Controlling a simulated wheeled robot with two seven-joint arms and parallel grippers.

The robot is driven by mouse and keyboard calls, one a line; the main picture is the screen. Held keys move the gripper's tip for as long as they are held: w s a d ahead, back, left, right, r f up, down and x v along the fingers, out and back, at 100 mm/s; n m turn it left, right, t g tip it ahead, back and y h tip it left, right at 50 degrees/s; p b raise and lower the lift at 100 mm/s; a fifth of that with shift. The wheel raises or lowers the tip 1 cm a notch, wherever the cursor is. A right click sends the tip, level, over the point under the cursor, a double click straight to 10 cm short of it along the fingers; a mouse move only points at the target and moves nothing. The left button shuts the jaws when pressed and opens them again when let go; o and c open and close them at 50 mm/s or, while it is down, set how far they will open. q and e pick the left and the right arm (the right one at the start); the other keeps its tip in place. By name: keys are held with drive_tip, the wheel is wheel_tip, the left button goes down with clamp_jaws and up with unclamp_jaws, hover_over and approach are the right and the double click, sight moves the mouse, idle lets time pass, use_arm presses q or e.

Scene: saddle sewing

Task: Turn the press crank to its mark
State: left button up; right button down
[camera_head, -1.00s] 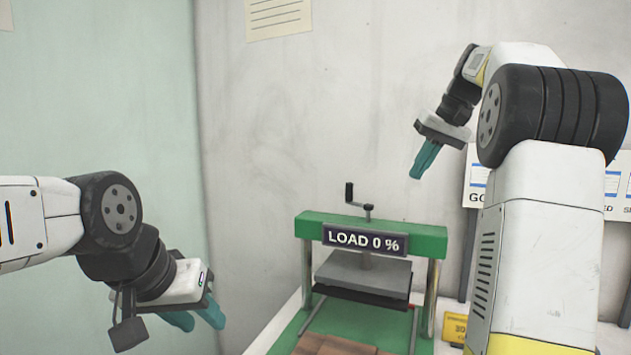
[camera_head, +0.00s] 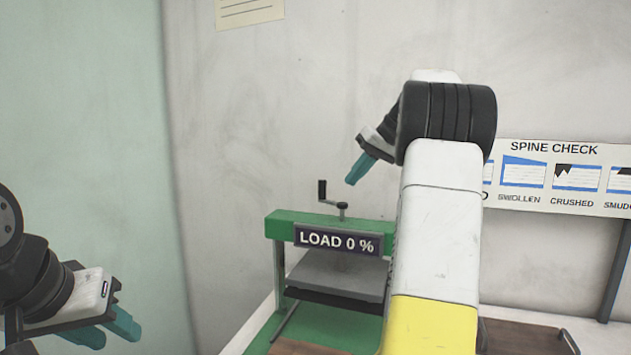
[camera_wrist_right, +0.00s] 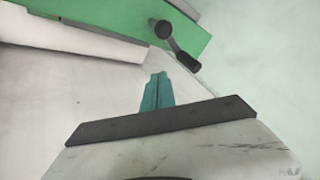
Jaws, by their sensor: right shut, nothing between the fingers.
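The press crank (camera_head: 331,204) stands on top of the green press (camera_head: 285,227), with its dark handle upright at the left end of its arm. It also shows in the right wrist view (camera_wrist_right: 175,45), near the top. A sign (camera_head: 336,241) on the press reads LOAD 0 %. I cannot make out a mark for the crank. My right gripper (camera_head: 352,183) is shut and empty, up and right of the handle in the head view. Its teal fingers (camera_wrist_right: 157,76) are apart from the crank in the wrist view. My left gripper (camera_head: 120,338) is open and empty at lower left.
A grey plate (camera_head: 338,273) hangs under the press beam, over a green base (camera_head: 262,338). A SPINE CHECK chart (camera_head: 565,170) is on the wall at right. My right arm hides the press's right side. The space left of the press looks free.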

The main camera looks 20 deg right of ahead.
sight(325, 185)
drive_tip(key=shift+w+a+f, duration=0.15)
drive_tip(key=shift+a+f, duration=0.05)
drive_tip(key=shift+a, duration=0.55)
drive_tip(key=shift+w+a+f, duration=0.15)
drive_tip(key=shift+a+f, duration=0.05)
drive_tip(key=shift+a, duration=0.6)
drive_tip(key=shift+w+a+f, duration=0.15)
drive_tip(key=shift+a+f, duration=0.05)
drive_tip(key=shift+a, duration=0.55)
drive_tip(key=shift+a+n+g+y, duration=0.2)
drive_tip(key=shift+n+g, duration=0.05)
drive_tip(key=shift+n, duration=0.3)
drive_tip(key=shift+a+n+g+y, duration=0.15)
drive_tip(key=shift+n+g+y, duration=0.1)
drive_tip(key=shift+n, duration=0.3)
drive_tip(key=shift+s+a, duration=0.2)
drive_tip(key=shift+a, duration=0.5)
drive_tip(key=shift+a+r, duration=0.1)
drive_tip(key=shift+a, duration=0.05)
drive_tip(key=shift+r, duration=0.1)
